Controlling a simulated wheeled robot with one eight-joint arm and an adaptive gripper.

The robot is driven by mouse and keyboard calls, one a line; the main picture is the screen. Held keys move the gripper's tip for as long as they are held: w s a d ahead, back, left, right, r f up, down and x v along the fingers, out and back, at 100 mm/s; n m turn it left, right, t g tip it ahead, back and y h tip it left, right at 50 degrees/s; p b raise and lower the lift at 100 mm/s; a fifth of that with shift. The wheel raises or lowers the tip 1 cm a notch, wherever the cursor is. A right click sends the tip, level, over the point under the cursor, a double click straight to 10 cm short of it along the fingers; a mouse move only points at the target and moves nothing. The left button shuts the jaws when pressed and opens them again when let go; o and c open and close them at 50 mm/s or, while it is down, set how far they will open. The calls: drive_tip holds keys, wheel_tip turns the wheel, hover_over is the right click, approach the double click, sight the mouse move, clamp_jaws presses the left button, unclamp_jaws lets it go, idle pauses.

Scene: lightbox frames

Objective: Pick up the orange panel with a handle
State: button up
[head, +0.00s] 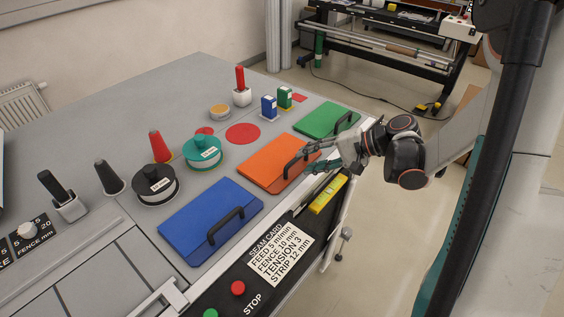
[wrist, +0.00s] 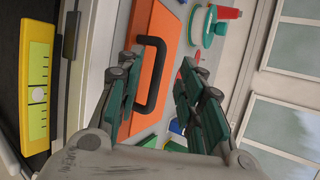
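The orange panel (head: 266,163) lies flat on the grey table in the head view, between a blue panel (head: 205,217) and a green panel (head: 325,119). Its black handle (head: 298,161) stands at its right side. In the wrist view the orange panel (wrist: 156,45) and its handle (wrist: 157,75) show between my fingers. My gripper (head: 313,157) is at the handle end of the panel in the head view. In the wrist view my gripper (wrist: 155,80) is open, with the handle in the gap between the fingers; I cannot tell whether either finger touches it.
A yellow level (head: 328,194) lies along the table's front edge near my gripper. A teal spool (head: 203,153) and a black spool (head: 156,184) stand behind the panels. A red stop button (head: 238,288) is at the front. Open floor lies right of the table.

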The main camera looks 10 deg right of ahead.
sight(293, 163)
drive_tip(key=b+x, duration=0.1)
drive_tip(key=x, duration=0.3)
drive_tip(key=shift+w+a+f, duration=0.1)
drive_tip(key=shift+w+f, duration=0.05)
drive_tip(key=shift+f, duration=0.1)
drive_tip(key=shift+r, duration=0.1)
clamp_jaws()
drive_tip(key=shift+r, duration=0.1)
